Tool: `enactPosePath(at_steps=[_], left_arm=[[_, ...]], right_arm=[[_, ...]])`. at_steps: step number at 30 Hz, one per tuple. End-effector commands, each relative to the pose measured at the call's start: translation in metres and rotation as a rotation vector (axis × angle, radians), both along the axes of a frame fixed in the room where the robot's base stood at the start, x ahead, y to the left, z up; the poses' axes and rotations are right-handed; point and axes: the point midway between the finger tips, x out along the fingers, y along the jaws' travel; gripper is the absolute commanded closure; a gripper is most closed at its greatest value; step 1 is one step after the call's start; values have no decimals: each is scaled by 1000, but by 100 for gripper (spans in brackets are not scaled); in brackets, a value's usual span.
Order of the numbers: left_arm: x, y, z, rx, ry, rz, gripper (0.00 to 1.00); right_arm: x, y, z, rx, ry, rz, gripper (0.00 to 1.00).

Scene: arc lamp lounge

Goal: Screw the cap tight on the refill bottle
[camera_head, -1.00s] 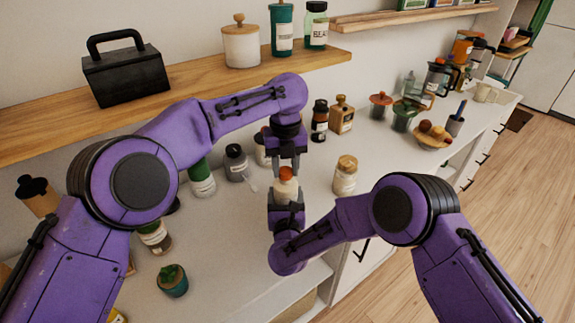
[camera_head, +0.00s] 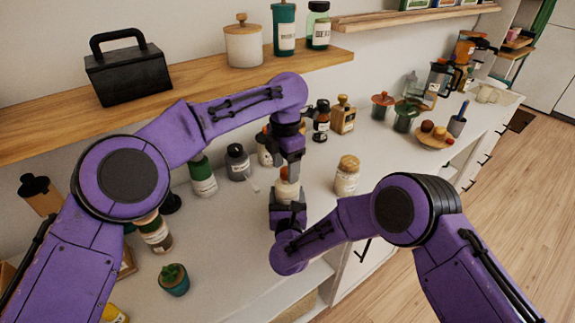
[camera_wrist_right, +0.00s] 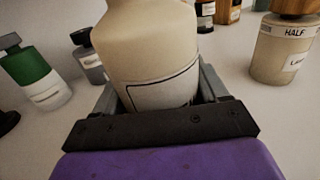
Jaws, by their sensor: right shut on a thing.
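The cream refill bottle (camera_head: 287,190) stands upright in the jaws of my right gripper (camera_head: 288,207). In the right wrist view the bottle (camera_wrist_right: 150,45) fills the middle, with a pale label low on its body and a grey finger on each side; its top is out of the picture. My left gripper (camera_head: 288,168) points straight down from above, directly over the bottle's top. Its fingers cover the orange cap, which is mostly hidden, so I cannot see whether they are closed on it or how the cap sits on the neck.
A jar with a tan lid (camera_head: 346,175) stands just right of the bottle. A green bottle (camera_head: 203,178) and a dark grey bottle (camera_head: 237,163) stand to the left. A small potted plant (camera_head: 173,280) is nearer. A wooden shelf (camera_head: 190,98) runs behind my left arm.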

Motion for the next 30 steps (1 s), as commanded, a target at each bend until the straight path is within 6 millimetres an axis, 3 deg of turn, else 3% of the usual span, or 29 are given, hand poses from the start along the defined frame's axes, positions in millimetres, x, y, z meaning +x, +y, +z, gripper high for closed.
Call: enactPosePath(at_steps=[5,15,26,30], left_arm=[[0,-1,4,-2,0,1,36],[-1,-2,43,-2,2,0,36],[-2,-7,46,-17,3,-2,40],[-1,-9,49,-22,4,259,40]], right_arm=[[0,0,0,-1,1,1,100],[0,0,0,-1,1,1,100],[0,1,0,-1,1,2,100],[0,1,0,-1,1,2,100]])
